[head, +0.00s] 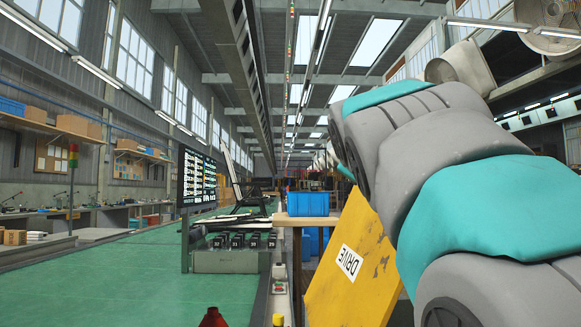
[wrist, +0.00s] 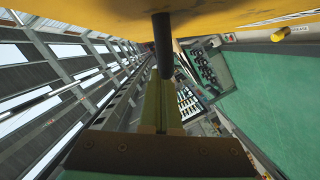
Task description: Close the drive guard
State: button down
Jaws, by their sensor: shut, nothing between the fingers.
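The drive guard (head: 352,268) is a yellow panel with a white "DRIVE" label, tilted, in the lower right of the head view. My arm covers its right side. In the wrist view a yellow surface (wrist: 90,22), apparently the guard, fills the top edge. A dark rod (wrist: 163,45) sticks out from it toward my gripper. My gripper (wrist: 164,88) is shut and empty, its fingertips close to the rod's end; I cannot tell whether they touch. The gripper is not visible in the head view.
A green-topped bench (head: 120,275) runs along the left. A black display (head: 197,178) stands on it. A blue crate (head: 308,204) sits on a wooden-topped stand (head: 305,221) left of the guard. A red object (head: 213,318) and a yellow-capped post (head: 278,320) are at the bottom edge.

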jog(key=d+f+m+y+b, duration=0.2)
jog(key=d+f+m+b, duration=0.15)
jog(key=d+f, duration=0.6)
jog(key=d+f+m+y+b, duration=0.1)
jog(key=d+f+m+b, duration=0.25)
jog(key=d+f, duration=0.6)
jog(key=d+f+m+y+b, duration=0.1)
jog(key=d+f+m+b, duration=0.1)
jog(key=d+f, duration=0.4)
jog(key=shift+s+d+f+m+g+b, duration=0.3)
jog(key=shift+s+f+m+b, duration=0.25)
jog(key=shift+f, duration=0.25)
jog(key=shift+w, duration=0.1)
jog(key=s+r+p, duration=0.1)
jog(key=s+r, duration=0.5)
jog(key=s, duration=0.3)
jog(key=shift+s+d+r+p, duration=0.2)
jog(key=shift+s+d+p, duration=0.15)
jog(key=shift+d, duration=0.1)
